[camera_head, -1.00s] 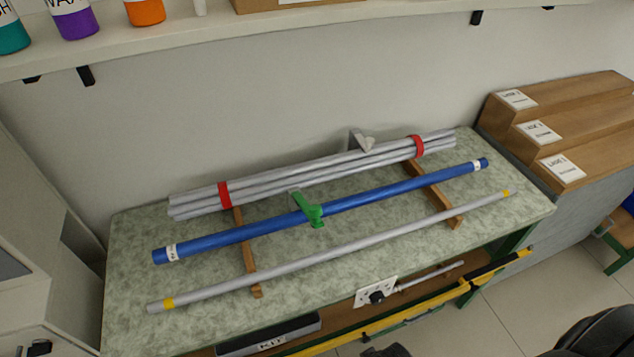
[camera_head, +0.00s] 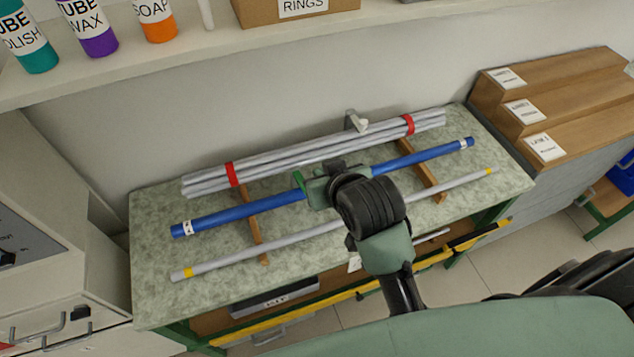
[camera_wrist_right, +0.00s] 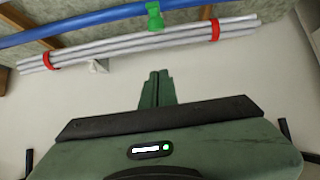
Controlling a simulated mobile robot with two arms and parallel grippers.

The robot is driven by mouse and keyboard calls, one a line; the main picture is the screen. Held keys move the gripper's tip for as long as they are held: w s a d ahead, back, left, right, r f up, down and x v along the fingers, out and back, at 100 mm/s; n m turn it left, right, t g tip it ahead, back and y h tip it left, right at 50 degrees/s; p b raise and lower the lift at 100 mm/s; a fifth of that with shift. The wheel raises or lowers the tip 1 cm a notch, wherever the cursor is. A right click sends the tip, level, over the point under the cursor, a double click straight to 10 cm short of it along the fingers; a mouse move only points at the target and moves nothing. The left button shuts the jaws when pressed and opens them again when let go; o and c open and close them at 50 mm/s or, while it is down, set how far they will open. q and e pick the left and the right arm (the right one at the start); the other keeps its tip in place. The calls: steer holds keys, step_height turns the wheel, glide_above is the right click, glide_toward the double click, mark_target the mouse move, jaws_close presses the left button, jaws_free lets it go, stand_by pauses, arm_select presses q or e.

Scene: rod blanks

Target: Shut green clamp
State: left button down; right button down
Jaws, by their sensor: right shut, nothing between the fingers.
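The green clamp (camera_head: 299,182) is at the middle of the blue rod (camera_head: 245,212). In the head view my right gripper covers most of it, and only a green part shows at the gripper's left. In the right wrist view the clamp (camera_wrist_right: 155,16) stands at the blue rod (camera_wrist_right: 75,22), beyond the fingertips. My right gripper (camera_head: 318,188) is over the middle of the blue rod. In the right wrist view its fingers (camera_wrist_right: 157,76) are together with nothing between them. Whether it touches the clamp cannot be told. My left gripper is out of view.
A bundle of grey rods (camera_head: 310,155) with red bands lies behind the blue rod. A grey rod with yellow ends (camera_head: 300,235) lies in front. Wooden rests (camera_head: 254,225) carry them on the green bench top (camera_head: 150,225). A shelf (camera_head: 200,55) hangs above.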

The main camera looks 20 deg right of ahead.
steer(key=p+x, duration=0.1)
steer(key=x, duration=0.5)
steer(key=shift+w, duration=0.1)
steer(key=f, duration=0.1)
steer(key=s+f+p, duration=0.1)
steer(key=f, duration=0.1)
steer(key=shift+s, duration=0.1)
steer(key=shift+s+d+f, duration=0.1)
steer(key=shift+s+f, duration=0.2)
steer(key=shift+f, duration=0.2)
steer(key=shift+w, duration=0.15)
